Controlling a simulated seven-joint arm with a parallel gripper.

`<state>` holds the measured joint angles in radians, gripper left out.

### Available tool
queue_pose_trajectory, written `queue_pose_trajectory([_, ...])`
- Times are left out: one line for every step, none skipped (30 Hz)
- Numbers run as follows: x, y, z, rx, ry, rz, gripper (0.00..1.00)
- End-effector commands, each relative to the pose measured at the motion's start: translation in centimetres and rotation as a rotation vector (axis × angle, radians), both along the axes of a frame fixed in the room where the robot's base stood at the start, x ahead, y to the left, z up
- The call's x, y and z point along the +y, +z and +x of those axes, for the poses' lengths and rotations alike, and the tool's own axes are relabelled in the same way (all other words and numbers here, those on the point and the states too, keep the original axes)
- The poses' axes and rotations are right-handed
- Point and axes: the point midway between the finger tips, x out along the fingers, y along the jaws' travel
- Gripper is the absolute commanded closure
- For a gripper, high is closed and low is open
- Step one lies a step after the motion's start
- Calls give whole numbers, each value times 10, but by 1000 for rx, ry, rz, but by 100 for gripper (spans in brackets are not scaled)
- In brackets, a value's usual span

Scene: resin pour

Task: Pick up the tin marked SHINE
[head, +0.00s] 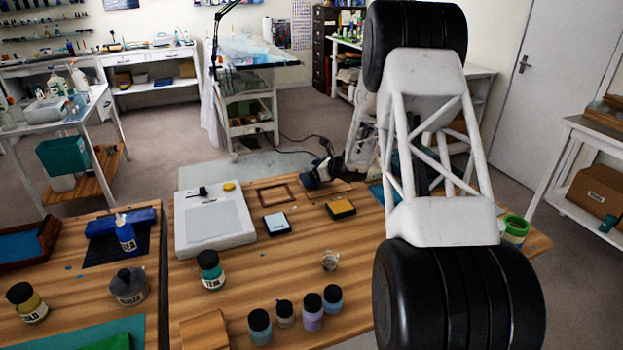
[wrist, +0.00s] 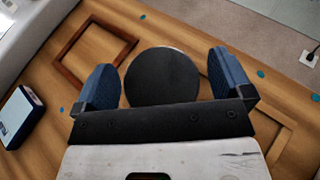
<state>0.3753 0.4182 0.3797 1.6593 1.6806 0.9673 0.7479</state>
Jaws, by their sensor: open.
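My gripper (head: 316,178) is low over the back of the wooden table in the head view, beyond a dark yellow-topped block. In the wrist view my gripper (wrist: 162,66) is open, with one blue finger on each side of a dark round-topped thing (wrist: 161,76). A narrow gap shows on both sides of it. Its side and any label are hidden, so I cannot tell whether it is the SHINE tin. I can read no SHINE mark in either view.
A wooden frame (head: 279,195) lies left of my gripper. Nearby are a blue-white block (head: 277,223), the yellow-topped block (head: 341,208) and a white scale-like device (head: 214,224). A teal jar (head: 209,270) and several small jars stand in front. My arm covers the table's right side.

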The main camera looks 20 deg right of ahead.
Motion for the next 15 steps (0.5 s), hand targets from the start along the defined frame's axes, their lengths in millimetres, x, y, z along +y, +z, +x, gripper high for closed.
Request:
queue_pose_trajectory([0,0,0,0,0,0,3])
queue_pose_trajectory([0,0,0,0,0,0,3])
queue_pose_trajectory([0,0,0,0,0,0,4])
queue_pose_trajectory([0,0,0,0,0,0,9])
queue_pose_trajectory([0,0,0,0,0,0,13])
queue_pose_trajectory([0,0,0,0,0,0,19])
queue_pose_trajectory([0,0,0,0,0,0,24])
queue_pose_trajectory([0,0,0,0,0,0,29])
queue_pose_trajectory([0,0,0,0,0,0,35])
queue_pose_trajectory([0,0,0,0,0,0,39])
queue_pose_trajectory([0,0,0,0,0,0,44])
queue_pose_trajectory([0,0,0,0,0,0,50])
queue_pose_trajectory([0,0,0,0,0,0,55])
queue_pose_trajectory([0,0,0,0,0,0,59])
queue_pose_trajectory([0,0,0,0,0,0,62])
